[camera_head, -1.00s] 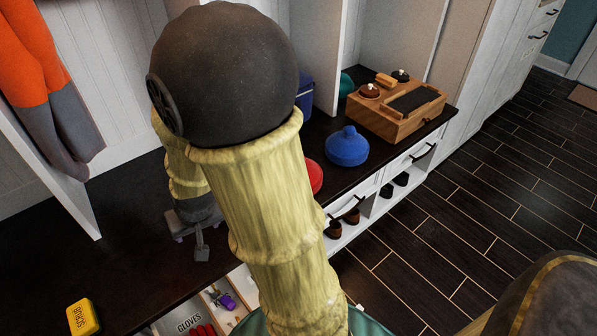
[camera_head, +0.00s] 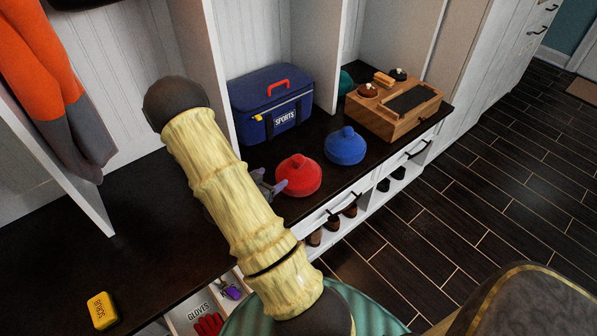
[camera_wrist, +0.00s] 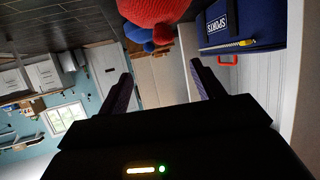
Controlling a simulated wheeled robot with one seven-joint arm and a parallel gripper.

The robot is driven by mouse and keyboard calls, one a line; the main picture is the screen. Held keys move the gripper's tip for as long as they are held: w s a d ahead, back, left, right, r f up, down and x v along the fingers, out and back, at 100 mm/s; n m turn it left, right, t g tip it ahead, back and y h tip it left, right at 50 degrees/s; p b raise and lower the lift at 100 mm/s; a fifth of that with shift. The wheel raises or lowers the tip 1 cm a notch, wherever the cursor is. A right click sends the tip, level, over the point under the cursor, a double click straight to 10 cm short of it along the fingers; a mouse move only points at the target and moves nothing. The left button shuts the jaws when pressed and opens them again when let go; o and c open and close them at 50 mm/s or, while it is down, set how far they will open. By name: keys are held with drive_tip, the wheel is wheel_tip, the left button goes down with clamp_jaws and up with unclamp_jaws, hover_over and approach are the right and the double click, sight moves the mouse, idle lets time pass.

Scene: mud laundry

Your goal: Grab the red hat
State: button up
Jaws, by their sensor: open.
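The red hat (camera_head: 298,176) sits on the dark bench top, a rounded knit cap with a small knob on top. My gripper (camera_head: 272,187) is open at its left side, close to it; my arm hides part of the gripper, and I cannot tell whether they touch. In the wrist view the two dark fingers stand apart with an empty gap (camera_wrist: 160,86). The red hat (camera_wrist: 156,10) shows there at the top edge, partly cut off, not between the fingers.
A blue hat (camera_head: 346,146) sits just right of the red one, with a wooden box (camera_head: 392,122) beyond. A blue sports bag (camera_head: 272,105) stands behind. A white divider (camera_head: 203,70) rises at the left. A yellow scrub sponge (camera_head: 101,310) lies at the front left.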

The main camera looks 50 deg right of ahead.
sight(295, 160)
drive_tip(key=b+x, duration=0.1)
drive_tip(key=x, duration=1.1)
drive_tip(key=shift+w+f+b, duration=0.1)
drive_tip(key=shift+f+b, duration=0.05)
drive_tip(key=shift+b, duration=0.15)
drive_tip(key=shift+d, duration=0.1)
drive_tip(key=shift+w+r+b+x, duration=0.1)
drive_tip(key=shift+w+b+x, duration=0.05)
drive_tip(key=shift+x, duration=0.7)
drive_tip(key=shift+w+r+b+x, duration=0.1)
drive_tip(key=shift+x, duration=0.75)
drive_tip(key=shift+w+r+b+x, duration=0.1)
drive_tip(key=shift+w+b+x, duration=0.05)
drive_tip(key=shift+x, duration=0.7)
drive_tip(key=c, duration=1.3)
